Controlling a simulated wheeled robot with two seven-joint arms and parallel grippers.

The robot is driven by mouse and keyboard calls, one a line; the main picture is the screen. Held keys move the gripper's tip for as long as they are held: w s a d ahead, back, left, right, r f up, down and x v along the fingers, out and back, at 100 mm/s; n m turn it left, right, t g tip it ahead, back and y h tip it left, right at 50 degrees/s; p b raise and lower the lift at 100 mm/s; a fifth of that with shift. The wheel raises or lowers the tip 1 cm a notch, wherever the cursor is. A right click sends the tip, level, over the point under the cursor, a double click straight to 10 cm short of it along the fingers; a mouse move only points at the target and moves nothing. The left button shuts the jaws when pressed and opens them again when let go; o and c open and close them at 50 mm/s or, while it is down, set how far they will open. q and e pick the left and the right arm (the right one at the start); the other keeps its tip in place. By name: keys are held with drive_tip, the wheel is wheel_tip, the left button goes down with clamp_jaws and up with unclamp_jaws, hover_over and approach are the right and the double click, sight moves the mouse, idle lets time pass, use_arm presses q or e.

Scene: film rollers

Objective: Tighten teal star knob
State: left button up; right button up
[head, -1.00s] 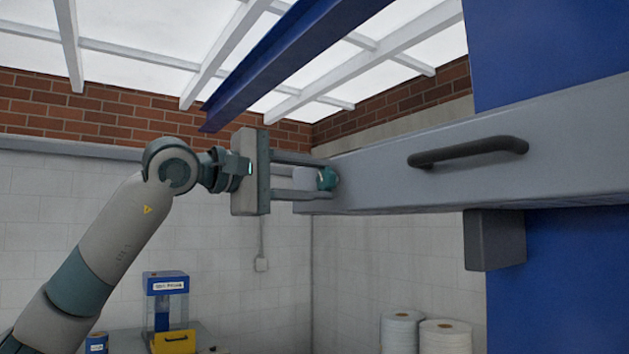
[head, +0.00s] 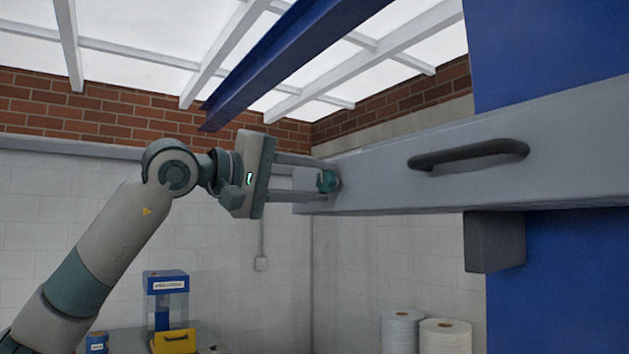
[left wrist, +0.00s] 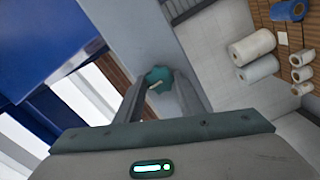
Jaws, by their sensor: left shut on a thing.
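The teal star knob (head: 327,181) sits on the left end of a grey horizontal beam (head: 400,180) in the head view. My left gripper (head: 322,180) reaches it from the left, with its fingers shut on the knob. In the left wrist view, the knob (left wrist: 158,78) shows between the two fingertips of my left gripper (left wrist: 160,88), against the grey beam (left wrist: 150,30). The fingers cover parts of the knob's sides. My right gripper is not in view.
A dark handle (head: 468,153) sticks out of the beam to the right of the knob. A blue panel (head: 560,40) stands behind the beam. White film rolls (head: 445,335) stand below. A blue machine with a yellow drawer (head: 173,341) is at lower left.

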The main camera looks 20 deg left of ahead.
use_arm(q)
drive_tip(key=shift+f, duration=0.1)
drive_tip(key=o, duration=1)
drive_tip(key=shift+o, duration=0.2)
drive_tip(key=shift+s, duration=0.1)
drive_tip(key=shift+s+a+b, duration=0.4)
drive_tip(key=shift+s, duration=0.1)
drive_tip(key=b+v, duration=0.5)
drive_tip(key=v, duration=1.1)
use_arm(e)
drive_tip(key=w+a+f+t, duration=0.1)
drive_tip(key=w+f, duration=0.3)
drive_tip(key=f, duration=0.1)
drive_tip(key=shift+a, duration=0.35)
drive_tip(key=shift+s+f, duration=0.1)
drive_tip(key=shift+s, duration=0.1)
